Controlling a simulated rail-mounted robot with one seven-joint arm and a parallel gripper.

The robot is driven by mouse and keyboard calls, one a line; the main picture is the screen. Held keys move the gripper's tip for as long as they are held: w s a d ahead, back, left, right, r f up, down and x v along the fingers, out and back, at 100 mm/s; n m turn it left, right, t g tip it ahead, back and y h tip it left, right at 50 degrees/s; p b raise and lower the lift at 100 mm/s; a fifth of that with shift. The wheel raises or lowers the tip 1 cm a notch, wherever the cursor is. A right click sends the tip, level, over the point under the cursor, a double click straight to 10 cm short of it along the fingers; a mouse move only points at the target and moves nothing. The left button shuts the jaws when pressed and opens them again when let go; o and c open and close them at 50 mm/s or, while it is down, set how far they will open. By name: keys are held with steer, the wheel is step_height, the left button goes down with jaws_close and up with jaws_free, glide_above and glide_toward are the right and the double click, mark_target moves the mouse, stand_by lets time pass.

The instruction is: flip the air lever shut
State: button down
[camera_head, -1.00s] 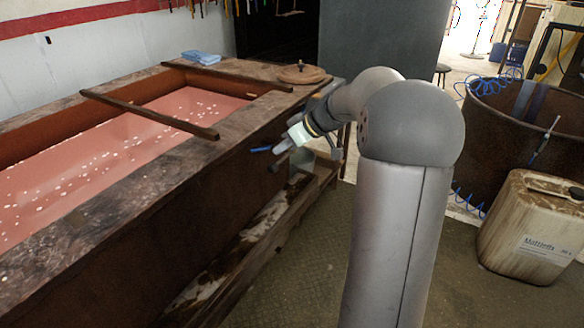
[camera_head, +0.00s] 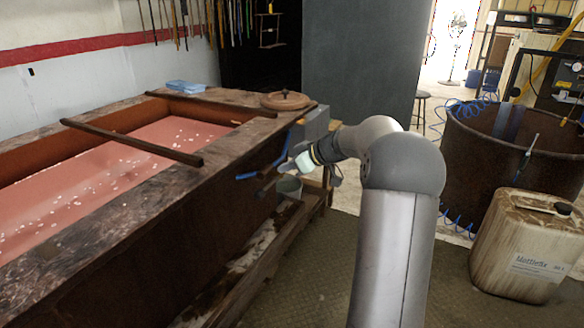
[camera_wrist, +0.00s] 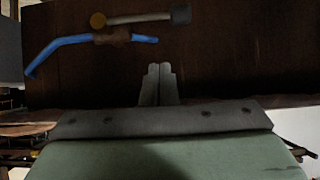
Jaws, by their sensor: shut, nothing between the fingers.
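The air lever is a bent blue handle (camera_wrist: 65,46) on a small brown valve body (camera_wrist: 112,37), in front of the dark tank wall in the wrist view. A pale pipe (camera_wrist: 145,17) with an orange end and a grey end lies just above it. In the head view the blue handle (camera_head: 246,176) shows at the tank's end, left of my gripper (camera_head: 286,167). In the wrist view my gripper (camera_wrist: 160,68) is shut and empty, its fingertips below and right of the valve body in the picture. I see no contact with the lever.
The tank (camera_head: 130,250) of pink liquid fills the left, with a low ledge (camera_head: 262,255) along its foot. A pale bucket (camera_head: 289,186) is close below my gripper. A dirty jerrycan (camera_head: 525,245) and a round dark vat (camera_head: 515,150) stand at right. Floor between is clear.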

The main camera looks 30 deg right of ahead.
mark_target(271, 184)
steer(key=shift+w+a+f, duration=0.5)
steer(key=shift+w+f, duration=0.25)
steer(key=shift+f, duration=0.45)
steer(key=shift+w+a+f, duration=0.5)
steer(key=shift+w+f, duration=0.3)
steer(key=shift+f, duration=0.35)
steer(key=shift+w+a+f, duration=0.5)
steer(key=shift+w+f, duration=0.25)
steer(key=shift+f, duration=0.45)
steer(key=shift+f+b, duration=0.1)
steer(key=shift+b, duration=0.4)
